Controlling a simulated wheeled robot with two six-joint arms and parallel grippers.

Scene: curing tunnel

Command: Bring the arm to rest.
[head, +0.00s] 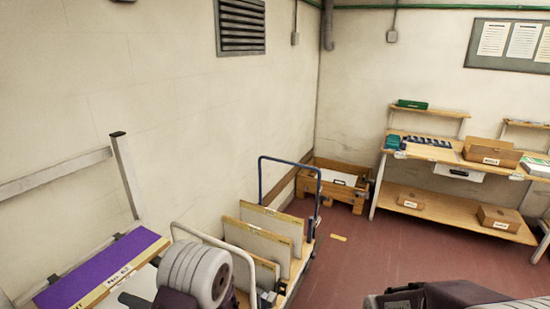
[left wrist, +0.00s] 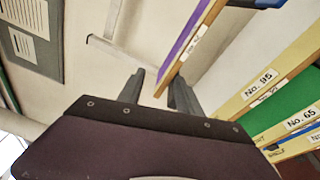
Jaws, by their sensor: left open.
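My left arm (head: 195,272) comes in at the bottom left of the head view, with its grey rounded link in front of a rack.
A purple-topped board (head: 100,268) lies at the lower left. A trolley (head: 262,190) carries upright boards. Behind it stands a wooden crate (head: 350,196). A workbench (head: 440,153) with boxes is at the right. A labelled green board (left wrist: 285,118) shows in the wrist view.

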